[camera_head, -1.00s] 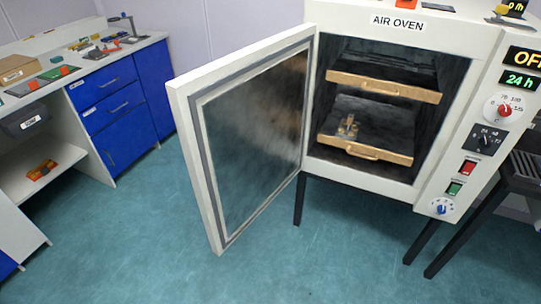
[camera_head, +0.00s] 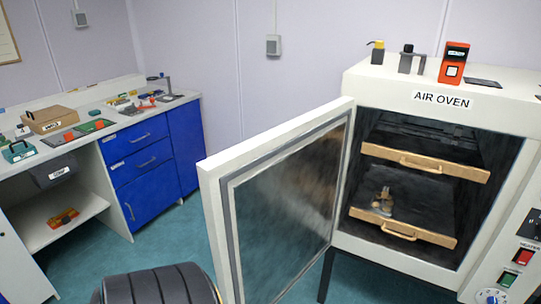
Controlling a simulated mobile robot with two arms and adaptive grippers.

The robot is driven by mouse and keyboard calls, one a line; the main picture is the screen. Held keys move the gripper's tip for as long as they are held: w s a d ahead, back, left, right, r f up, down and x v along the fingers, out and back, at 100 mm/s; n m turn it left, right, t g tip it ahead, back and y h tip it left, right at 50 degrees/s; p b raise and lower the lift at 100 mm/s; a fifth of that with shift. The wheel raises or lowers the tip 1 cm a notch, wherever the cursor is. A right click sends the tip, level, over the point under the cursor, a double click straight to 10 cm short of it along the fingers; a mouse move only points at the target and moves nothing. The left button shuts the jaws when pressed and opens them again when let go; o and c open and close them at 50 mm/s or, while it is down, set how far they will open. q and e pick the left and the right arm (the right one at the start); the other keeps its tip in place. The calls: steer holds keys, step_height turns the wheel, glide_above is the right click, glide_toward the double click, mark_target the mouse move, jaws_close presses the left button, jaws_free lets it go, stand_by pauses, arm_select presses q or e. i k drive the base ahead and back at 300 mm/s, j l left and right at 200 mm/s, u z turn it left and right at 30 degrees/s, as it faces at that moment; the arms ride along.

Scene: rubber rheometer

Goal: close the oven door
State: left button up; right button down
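The oven door (camera_head: 278,208) stands wide open, swung out to the left of the white air oven (camera_head: 440,102). Its dark inner panel with a grey seal faces the oven opening. Inside the oven are an upper wooden-fronted shelf (camera_head: 425,163) and a lower one (camera_head: 403,233). A black ribbed rounded part, probably of my own body, shows at the bottom left of the door. No gripper fingers show in the view.
A bench (camera_head: 75,146) with blue drawers (camera_head: 138,151) stands at the left, with boxes and tools on top. Several small items, including a red-orange device (camera_head: 453,63), stand on the oven's top. Control knobs and switches are on the oven's right side. Teal floor shows between bench and door.

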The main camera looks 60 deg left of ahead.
mark_target(270, 199)
steer(key=j, duration=2.7)
